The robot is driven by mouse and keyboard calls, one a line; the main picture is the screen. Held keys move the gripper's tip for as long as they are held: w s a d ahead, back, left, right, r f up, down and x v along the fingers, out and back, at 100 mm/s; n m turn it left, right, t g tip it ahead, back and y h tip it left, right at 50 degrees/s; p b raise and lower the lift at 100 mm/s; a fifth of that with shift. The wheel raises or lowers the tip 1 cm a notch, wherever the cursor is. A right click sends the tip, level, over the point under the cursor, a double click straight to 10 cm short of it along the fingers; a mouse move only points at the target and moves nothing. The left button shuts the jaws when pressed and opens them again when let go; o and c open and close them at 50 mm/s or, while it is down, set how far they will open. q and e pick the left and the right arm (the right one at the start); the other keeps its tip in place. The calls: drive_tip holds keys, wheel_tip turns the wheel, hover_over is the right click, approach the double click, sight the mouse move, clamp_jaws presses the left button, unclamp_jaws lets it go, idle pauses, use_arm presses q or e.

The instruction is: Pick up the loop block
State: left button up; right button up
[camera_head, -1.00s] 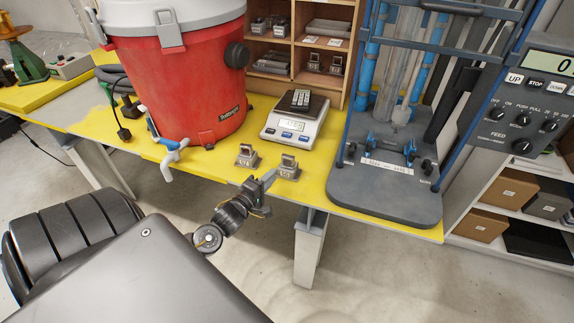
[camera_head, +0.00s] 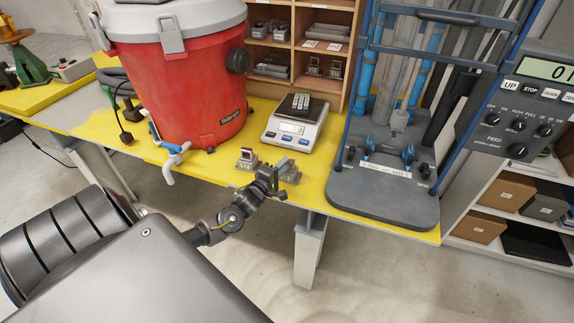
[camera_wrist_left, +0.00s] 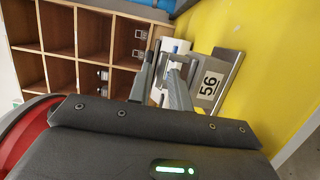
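Two small grey metal blocks with raised tops stand near the front edge of the yellow table: a left block (camera_head: 246,160) and a right block (camera_head: 291,172). I cannot tell from the head view which is the loop block. My left gripper (camera_head: 272,181) is at the right block and partly covers it. In the left wrist view, a grey block (camera_wrist_left: 222,76) with a black-on-white number label lies just beyond my fingers (camera_wrist_left: 164,72). The fingers are apart, near its raised part. Whether they touch it is unclear. My right gripper is not in view.
A digital scale (camera_head: 296,124) with a dark object on top stands behind the blocks. A red drum (camera_head: 180,85) stands to the left, with a blue-handled tap (camera_head: 173,155). A blue-framed machine (camera_head: 385,195) stands to the right. Wooden shelves (camera_head: 297,50) are behind.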

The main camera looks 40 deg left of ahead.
use_arm(q)
drive_tip(key=w, duration=0.3)
drive_tip(key=shift+w+a, duration=0.15)
drive_tip(key=shift+w, duration=0.05)
drive_tip(key=shift+s, duration=0.1)
clamp_jaws()
drive_tip(key=shift+r, duration=0.1)
idle(1.1)
